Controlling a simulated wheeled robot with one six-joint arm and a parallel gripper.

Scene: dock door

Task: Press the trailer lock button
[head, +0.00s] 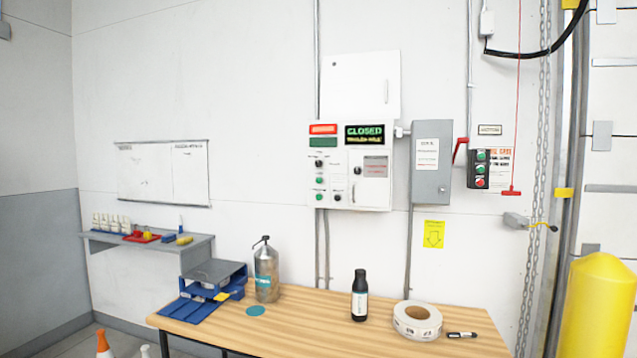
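A white control panel (345,165) is on the wall above the workbench. It has a red lamp bar, a green lamp bar and a lit "CLOSED" display (365,135). Several small black and green round controls (319,181) sit on its lower left, with small labels. The labels are too small to read, so I cannot tell which is the trailer lock button. A dark box (479,168) further right carries two green buttons and one red button. My gripper is not in view.
The wooden workbench (290,322) stands below the panel, bearing a metal sprayer (266,275), black bottle (359,297), tape roll (417,322) and blue trays (205,300). A grey switch box (432,187) with a red lever adjoins the panel. A yellow bollard (597,310) stands right.

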